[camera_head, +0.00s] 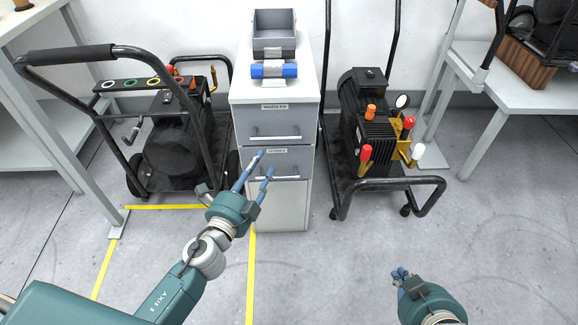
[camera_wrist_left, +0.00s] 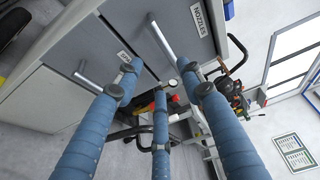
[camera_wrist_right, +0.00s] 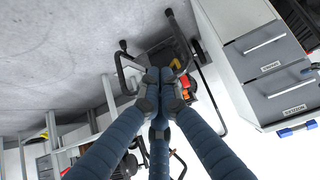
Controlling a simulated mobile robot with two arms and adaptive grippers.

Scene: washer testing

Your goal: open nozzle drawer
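The grey cabinet (camera_head: 306,93) stands in the middle of the head view. Its top drawer (camera_head: 255,128) has a label reading "NOZZLES" and a bar handle (camera_head: 276,137); it looks shut. In the left wrist view the nozzles drawer (camera_wrist_left: 190,55) and its handle (camera_wrist_left: 160,42) show at the top. My left gripper (camera_head: 266,164) is open and empty, its fingers spread in front of the second drawer (camera_head: 296,160), below the nozzles handle. I cannot tell if they touch the cabinet. My right gripper (camera_head: 399,275) has its fingers together and empty, low at the right, away from the cabinet.
A grey bin (camera_head: 273,42) and a blue-ended part (camera_head: 274,69) lie on the cabinet top. Wheeled machine carts stand left (camera_head: 172,140) and right (camera_head: 372,130) of the cabinet. A table (camera_head: 520,82) is at right. The floor (camera_head: 335,265) in front is clear.

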